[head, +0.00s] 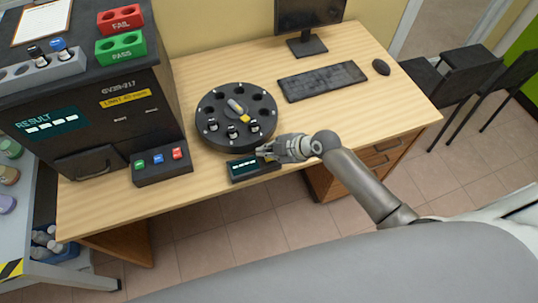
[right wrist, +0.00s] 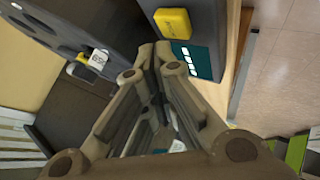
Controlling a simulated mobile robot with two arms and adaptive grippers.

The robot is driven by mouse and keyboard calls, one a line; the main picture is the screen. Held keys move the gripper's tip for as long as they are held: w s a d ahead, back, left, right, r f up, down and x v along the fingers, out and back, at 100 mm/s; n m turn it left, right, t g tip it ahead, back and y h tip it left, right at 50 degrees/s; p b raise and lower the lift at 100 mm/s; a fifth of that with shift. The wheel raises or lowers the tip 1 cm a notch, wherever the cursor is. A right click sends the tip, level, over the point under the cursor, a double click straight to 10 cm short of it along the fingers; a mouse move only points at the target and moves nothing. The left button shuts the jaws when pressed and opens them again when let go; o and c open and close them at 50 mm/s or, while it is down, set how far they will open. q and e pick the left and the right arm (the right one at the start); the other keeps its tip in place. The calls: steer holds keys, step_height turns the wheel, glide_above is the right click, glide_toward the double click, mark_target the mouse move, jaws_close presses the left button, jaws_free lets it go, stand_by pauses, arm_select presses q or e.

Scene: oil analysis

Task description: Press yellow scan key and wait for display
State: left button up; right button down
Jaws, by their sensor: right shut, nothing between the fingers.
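The small dark scanner unit (head: 240,178) stands at the desk's front edge, beside the round carousel. Its teal display (head: 243,165) shows white characters too small to read; the display is also in the right wrist view (right wrist: 188,58). The yellow scan key (right wrist: 173,22) stands raised next to the display, just beyond my fingertips in the right wrist view. My right gripper (head: 266,151) is shut and empty, close above the key's end of the unit. In the head view the gripper mostly hides the key. I cannot tell whether it touches the key. My left gripper is not in view.
The black carousel (head: 208,104) holds several vials. The dark analyser (head: 100,115) with a RESULT screen stands left, with a button box (head: 160,167) in front. A keyboard (head: 322,81), monitor (head: 308,14) and mouse (head: 381,67) are at the back.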

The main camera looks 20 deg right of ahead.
mark_target(268, 159)
stand_by(0.7)
steer(key=shift+f+b, duration=0.45)
steer(key=shift+f+b, duration=0.5)
steer(key=shift+f, duration=0.05)
stand_by(0.7)
steer(key=shift+r, duration=0.15)
steer(key=shift+r+p, duration=0.75)
steer(key=shift+r, duration=0.05)
step_height(268, 159, up, 5)
steer(key=p, duration=0.4)
steer(key=shift+r, duration=0.1)
stand_by(0.6)
